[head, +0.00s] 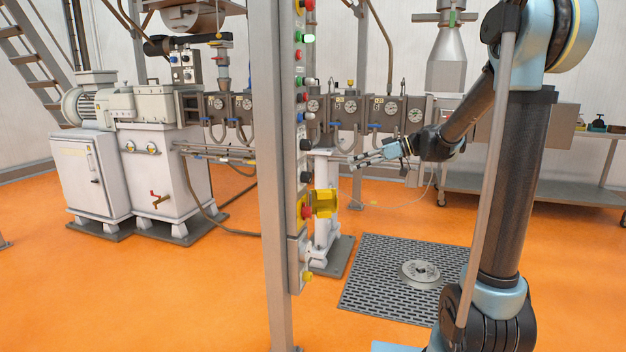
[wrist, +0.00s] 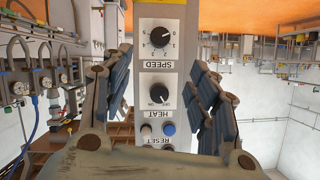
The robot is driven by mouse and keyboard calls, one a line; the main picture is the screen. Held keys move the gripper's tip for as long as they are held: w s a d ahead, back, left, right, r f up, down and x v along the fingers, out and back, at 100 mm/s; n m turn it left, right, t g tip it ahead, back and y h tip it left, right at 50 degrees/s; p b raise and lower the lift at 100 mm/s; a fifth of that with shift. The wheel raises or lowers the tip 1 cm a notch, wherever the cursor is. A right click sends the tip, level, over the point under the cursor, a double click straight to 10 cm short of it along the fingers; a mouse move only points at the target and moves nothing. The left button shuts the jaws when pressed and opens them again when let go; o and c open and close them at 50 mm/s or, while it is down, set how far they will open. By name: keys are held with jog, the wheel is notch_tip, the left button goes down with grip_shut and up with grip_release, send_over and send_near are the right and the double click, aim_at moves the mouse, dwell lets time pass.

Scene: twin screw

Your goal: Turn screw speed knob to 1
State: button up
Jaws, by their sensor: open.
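The black speed knob (wrist: 160,38) is on a pale plate on the control panel, upside down in the wrist view, above its SPEED label. Its white mark points to the upper right, seemingly near the 0 of the number ring; the small digits are hard to read. In the head view, the speed knob (head: 305,177) appears to be the lower black one, just above the yellow box. My gripper (wrist: 160,66) is open and empty, its two fingers either side of the panel in the picture. My gripper (head: 365,160) is right of the panel, apart from it.
The heat knob (wrist: 159,94) is below the speed knob in the wrist view, with a blue button (wrist: 169,128) farther down. The emergency-stop box (head: 323,203) juts from the panel. A steel post (head: 272,180) carries the panel. Gauges (head: 350,107) line the machine behind.

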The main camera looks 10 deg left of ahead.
aim_at(311, 177)
jog(key=x, duration=1.7)
jog(key=shift+a, duration=0.2)
jog(key=c, duration=1.1)
